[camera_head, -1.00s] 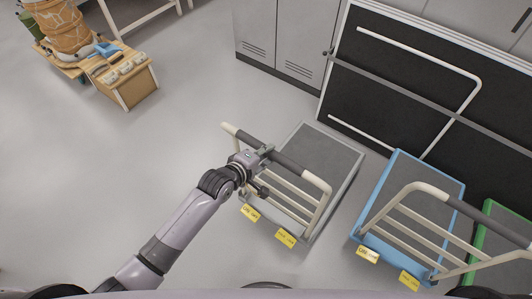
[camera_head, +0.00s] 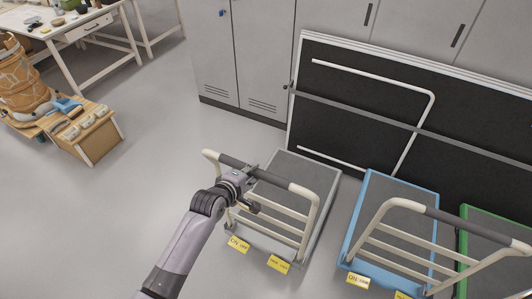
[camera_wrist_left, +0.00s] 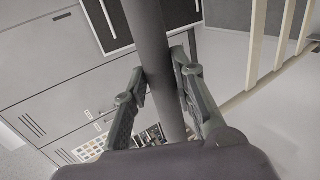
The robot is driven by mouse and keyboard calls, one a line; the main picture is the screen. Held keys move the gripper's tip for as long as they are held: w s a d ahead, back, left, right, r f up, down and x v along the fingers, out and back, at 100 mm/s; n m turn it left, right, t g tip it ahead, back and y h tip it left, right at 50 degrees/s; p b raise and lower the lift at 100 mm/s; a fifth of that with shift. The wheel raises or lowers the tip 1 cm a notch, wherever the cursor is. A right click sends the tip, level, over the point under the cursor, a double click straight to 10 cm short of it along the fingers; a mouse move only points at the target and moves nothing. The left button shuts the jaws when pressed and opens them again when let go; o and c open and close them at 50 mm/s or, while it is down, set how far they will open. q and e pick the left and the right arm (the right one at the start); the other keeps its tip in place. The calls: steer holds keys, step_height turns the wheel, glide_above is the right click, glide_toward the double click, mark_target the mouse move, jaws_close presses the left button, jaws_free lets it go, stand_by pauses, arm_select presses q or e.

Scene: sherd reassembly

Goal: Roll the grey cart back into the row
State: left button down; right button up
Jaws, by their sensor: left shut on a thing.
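The grey cart (camera_head: 297,172) stands on the floor in the head view, with a cream push handle that has a dark grip sleeve (camera_head: 273,177) and yellow labels at its near end. My left gripper (camera_head: 247,178) is shut on the handle's dark bar, left of its middle. In the left wrist view the two fingers (camera_wrist_left: 160,85) sit on either side of the dark bar (camera_wrist_left: 150,45). The blue cart (camera_head: 392,186) stands to the right of the grey cart, with a gap between them, and a green cart (camera_head: 497,224) stands beyond it. My right gripper is not in view.
A black panel (camera_head: 350,106) with a white rail stands behind the carts, before grey cabinets (camera_head: 259,55). A wooden box (camera_head: 90,137) and a large strapped pot (camera_head: 20,82) are at the left, below a workbench (camera_head: 70,36). The floor left of the grey cart is clear.

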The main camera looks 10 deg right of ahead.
arm_select(q)
steer(key=w+d+b, duration=0.5)
steer(key=w, duration=0.2)
steer(key=shift+w+d, duration=0.2)
steer(key=shift+w, duration=0.1)
stand_by(0.4)
steer(key=c, duration=1)
jaws_free()
steer(key=shift+c, duration=0.2)
steer(key=p+v, duration=0.9)
steer(key=p, duration=0.2)
steer(key=shift+s+r+p, duration=0.1)
steer(key=shift+r+p, duration=0.05)
steer(key=shift+p, duration=0.15)
steer(key=shift+s+a+r+p, duration=0.1)
steer(key=shift+s+a+p, duration=0.15)
steer(key=shift+s+p, duration=0.1)
